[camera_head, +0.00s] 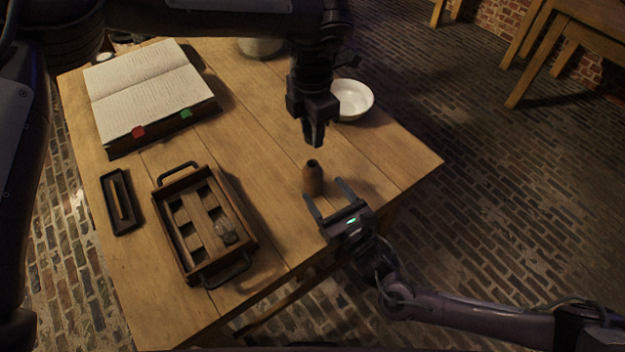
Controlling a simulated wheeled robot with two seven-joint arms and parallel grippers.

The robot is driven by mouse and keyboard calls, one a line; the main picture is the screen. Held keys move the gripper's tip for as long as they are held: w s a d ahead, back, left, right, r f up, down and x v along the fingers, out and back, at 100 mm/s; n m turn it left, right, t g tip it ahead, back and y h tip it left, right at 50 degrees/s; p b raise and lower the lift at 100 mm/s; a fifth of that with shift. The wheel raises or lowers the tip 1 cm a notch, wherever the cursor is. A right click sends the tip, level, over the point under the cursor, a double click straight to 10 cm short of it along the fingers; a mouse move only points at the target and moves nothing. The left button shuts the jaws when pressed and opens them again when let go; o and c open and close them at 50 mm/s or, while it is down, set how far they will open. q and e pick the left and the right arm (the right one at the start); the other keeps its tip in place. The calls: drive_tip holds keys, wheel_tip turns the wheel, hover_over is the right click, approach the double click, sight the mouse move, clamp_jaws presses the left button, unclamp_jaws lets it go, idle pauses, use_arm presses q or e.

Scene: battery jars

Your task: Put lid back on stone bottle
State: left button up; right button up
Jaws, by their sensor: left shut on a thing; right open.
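The stone bottle (313,180) is a small brown bottle standing upright on the wooden table, right of the tray. Its dark open mouth faces up. My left gripper (314,141) points down just above the bottle, apart from it. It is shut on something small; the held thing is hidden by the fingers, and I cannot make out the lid. My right gripper (327,201) is open, low beside the bottle at the table's front right edge. Its two fingers point toward the bottle, and I cannot tell whether they touch it.
A wooden tray (160,217) with handles and compartments holds a small glass-like item (226,232). A narrow dark tray (121,203) lies left of it. An open book (145,85) lies at the back left. A white bowl (353,99) stands behind my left gripper. Table right of the bottle is clear.

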sight(309, 170)
drive_tip(key=x, duration=0.8)
drive_tip(key=shift+w+a, duration=0.1)
drive_tip(key=shift+w, duration=0.1)
drive_tip(key=shift+c, duration=0.3)
drive_tip(key=c, duration=1.4)
use_arm(q)
drive_tip(key=shift+f, duration=2.5)
drive_tip(key=shift+f, duration=0.9)
drive_tip(key=shift+f, duration=0.6)
drive_tip(key=o, duration=1)
